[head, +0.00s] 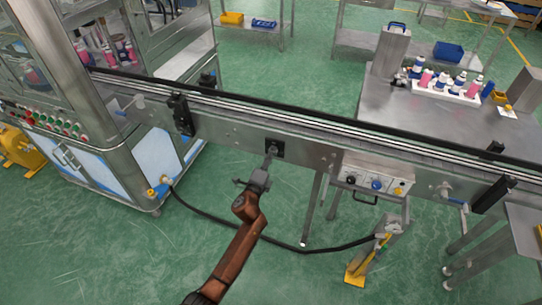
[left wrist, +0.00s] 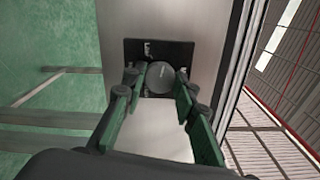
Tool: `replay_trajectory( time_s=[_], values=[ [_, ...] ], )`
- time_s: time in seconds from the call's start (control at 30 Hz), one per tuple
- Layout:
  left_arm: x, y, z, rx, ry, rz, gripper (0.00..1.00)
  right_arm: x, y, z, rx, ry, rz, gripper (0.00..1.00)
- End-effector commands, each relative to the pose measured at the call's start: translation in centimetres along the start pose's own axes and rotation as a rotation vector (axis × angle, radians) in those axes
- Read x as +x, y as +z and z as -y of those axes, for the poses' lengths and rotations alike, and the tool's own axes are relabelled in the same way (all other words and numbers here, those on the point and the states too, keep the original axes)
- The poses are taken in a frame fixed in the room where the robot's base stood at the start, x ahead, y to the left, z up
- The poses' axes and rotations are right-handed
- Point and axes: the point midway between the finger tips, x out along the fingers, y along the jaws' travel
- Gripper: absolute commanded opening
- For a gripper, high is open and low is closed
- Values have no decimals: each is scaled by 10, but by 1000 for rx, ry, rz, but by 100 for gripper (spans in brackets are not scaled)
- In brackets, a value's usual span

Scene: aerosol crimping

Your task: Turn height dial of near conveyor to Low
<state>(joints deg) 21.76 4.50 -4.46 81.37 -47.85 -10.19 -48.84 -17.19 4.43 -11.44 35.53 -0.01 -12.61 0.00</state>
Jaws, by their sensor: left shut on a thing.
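The near conveyor (head: 230,123) runs across the head view, with a black dial plate (head: 279,147) on its front side panel. In the left wrist view the height dial (left wrist: 160,77) is a round dark knob on its black square plate (left wrist: 183,50), with small white markings too blurred to read. My left gripper (head: 270,158) reaches up to the plate. In the left wrist view its green-padded fingers (left wrist: 160,88) stand on either side of the knob, shut on it. The fingers hide parts of the knob's sides and the plate's lower edge. My right gripper is not in view.
A control box (head: 372,183) with knobs hangs under the conveyor to the right. A glass-walled machine (head: 130,130) stands at the left. A table (head: 385,112) with bottles is behind the conveyor.

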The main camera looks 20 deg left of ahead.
Motion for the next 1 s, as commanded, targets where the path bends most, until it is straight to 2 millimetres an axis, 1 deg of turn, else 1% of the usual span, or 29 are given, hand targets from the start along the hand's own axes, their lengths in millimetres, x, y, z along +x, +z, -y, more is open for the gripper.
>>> replay_trajectory(
  time_s=[0.3, 0.6, 0.8, 1.0],
  values=[
    [0, 0, 0, -303, 2, 1, 2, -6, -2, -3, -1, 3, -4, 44],
    [0, 0, 0, -546, 2, 1, 2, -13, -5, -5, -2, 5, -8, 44],
    [0, 0, -1, -655, 2, 1, 2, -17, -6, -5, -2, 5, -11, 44],
    [0, -1, -2, -717, 2, 1, 2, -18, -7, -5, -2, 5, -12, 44]
  ],
)
